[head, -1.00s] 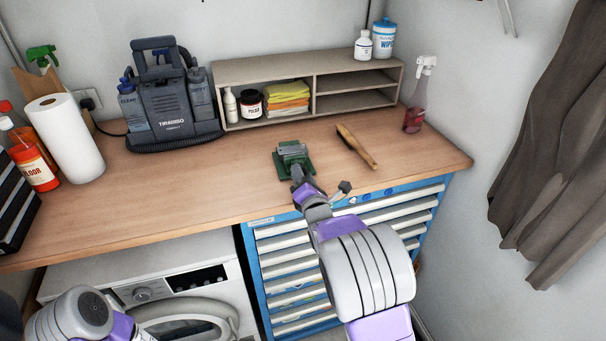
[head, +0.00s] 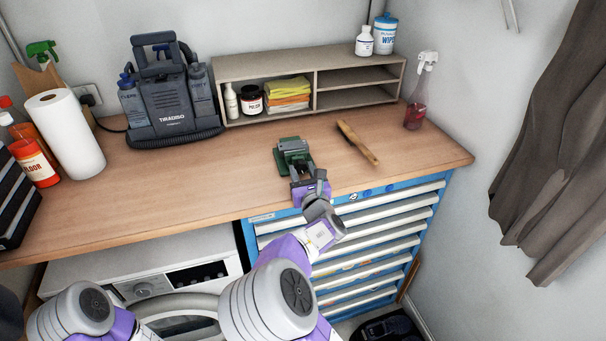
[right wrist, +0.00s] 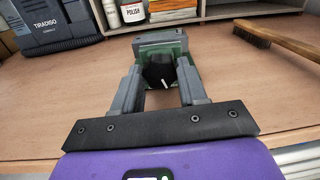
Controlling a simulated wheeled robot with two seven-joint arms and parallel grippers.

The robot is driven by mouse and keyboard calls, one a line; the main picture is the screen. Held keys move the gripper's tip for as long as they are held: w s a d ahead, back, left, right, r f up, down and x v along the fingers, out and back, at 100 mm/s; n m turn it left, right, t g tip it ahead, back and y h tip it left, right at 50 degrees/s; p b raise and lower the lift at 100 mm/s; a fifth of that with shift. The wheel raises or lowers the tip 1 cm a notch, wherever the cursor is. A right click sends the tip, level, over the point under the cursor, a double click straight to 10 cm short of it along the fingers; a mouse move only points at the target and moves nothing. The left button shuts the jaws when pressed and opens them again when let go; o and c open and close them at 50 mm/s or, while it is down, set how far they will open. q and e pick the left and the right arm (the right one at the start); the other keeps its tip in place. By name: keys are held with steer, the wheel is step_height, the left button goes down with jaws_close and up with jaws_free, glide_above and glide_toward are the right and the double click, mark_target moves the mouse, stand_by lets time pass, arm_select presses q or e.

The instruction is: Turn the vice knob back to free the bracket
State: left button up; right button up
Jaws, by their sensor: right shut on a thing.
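The green vice (head: 287,163) stands on the wooden bench near its front edge, and its green body also shows in the right wrist view (right wrist: 178,47). A grey piece (right wrist: 152,37) lies across its top; I cannot tell whether this is the bracket or a jaw. The dark knob (right wrist: 158,76), with a short white mark, faces me at the vice's front. My right gripper (right wrist: 160,82) is shut on the knob, one finger on each side. In the head view the right gripper (head: 302,178) partly hides the knob. My left gripper is out of view.
A wooden brush (head: 357,142) lies right of the vice. A shelf unit (head: 315,95) stands behind, with a spray bottle (head: 415,105) at its right. A grey machine (head: 170,105) stands back left. The bench left of the vice is clear.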

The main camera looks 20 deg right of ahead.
steer(key=shift+n+b, duration=0.4)
steer(key=shift+n, duration=0.7)
steer(key=o, duration=1.1)
steer(key=shift+c, duration=0.2)
steer(key=s, duration=0.7)
steer(key=shift+s, duration=0.3)
steer(key=shift+a, duration=0.1)
